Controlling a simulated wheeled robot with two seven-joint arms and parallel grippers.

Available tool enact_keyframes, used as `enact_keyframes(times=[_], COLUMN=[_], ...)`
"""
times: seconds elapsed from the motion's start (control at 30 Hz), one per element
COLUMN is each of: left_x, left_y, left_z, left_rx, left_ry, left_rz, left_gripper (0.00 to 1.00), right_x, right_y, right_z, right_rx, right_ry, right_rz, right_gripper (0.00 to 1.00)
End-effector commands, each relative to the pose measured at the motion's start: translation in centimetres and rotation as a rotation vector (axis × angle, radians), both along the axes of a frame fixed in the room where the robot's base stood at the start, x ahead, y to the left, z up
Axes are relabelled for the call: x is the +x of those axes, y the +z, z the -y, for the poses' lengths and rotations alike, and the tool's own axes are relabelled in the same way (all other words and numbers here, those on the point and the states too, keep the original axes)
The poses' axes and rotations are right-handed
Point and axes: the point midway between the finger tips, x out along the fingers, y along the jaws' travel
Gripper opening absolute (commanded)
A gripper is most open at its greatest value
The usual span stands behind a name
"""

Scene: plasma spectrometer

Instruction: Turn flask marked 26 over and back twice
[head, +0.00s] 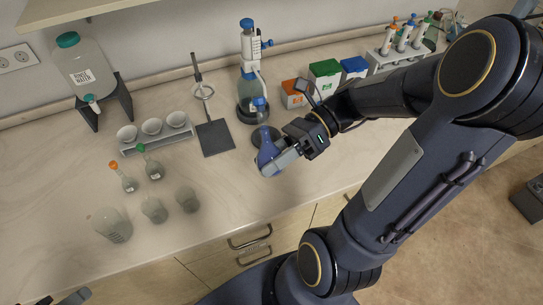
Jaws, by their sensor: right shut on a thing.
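My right gripper (279,160) reaches in from the right and is shut on a small blue thing (266,149), held above the front part of the bench. The fingers cover part of it, and no number can be read, so I cannot tell whether it is the flask marked 26. A small flask with an orange stopper (127,183) and one with a green stopper (153,170) stand upright at left; their marks are too small to read. A small dark and grey part, probably my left gripper (74,298), shows at the bottom left edge; its jaws cannot be made out.
Clear beakers (154,209) stand at the front left. Behind are a rack of white cups (152,127), a water container (86,68), a stand with a dark plate (215,138), a dispenser bottle (249,84), coloured boxes (325,76) and a pipette rack (398,52). The bench between beakers and gripper is clear.

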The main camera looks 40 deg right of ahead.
Motion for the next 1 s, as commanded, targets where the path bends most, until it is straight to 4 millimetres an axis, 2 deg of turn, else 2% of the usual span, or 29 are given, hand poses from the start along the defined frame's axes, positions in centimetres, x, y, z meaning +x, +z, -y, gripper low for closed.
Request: enact_keyframes(times=[0.1,0.17,0.47,0.7,0.77,1.0], left_x=[0.00,0.00,0.00,0.00,0.00,0.00], left_y=[0.01,0.01,0.01,0.02,0.02,0.01], left_z=[-0.01,-0.01,-0.01,0.00,0.00,-0.01], left_rx=[0.000,0.000,0.000,0.000,0.000,0.000], left_ry=[0.000,0.000,0.000,0.000,0.000,0.000], left_rz=[0.000,0.000,0.000,0.000,0.000,0.000], left_gripper=[0.44,0.44,0.44,0.44,0.44,0.44], right_x=[0.05,0.03,0.02,0.05,0.04,0.01], right_y=[-0.06,-0.05,0.00,-0.07,-0.04,0.02], right_z=[0.02,0.02,0.02,0.01,0.02,0.02], right_rx=[0.059,0.075,0.083,0.198,0.215,0.220], right_ry=[0.001,0.000,-0.001,0.002,0.001,0.000], right_rz=[-0.178,-0.228,-0.254,-0.601,-0.654,-0.672], right_gripper=[0.19,0.19,0.19,0.19,0.19,0.19])
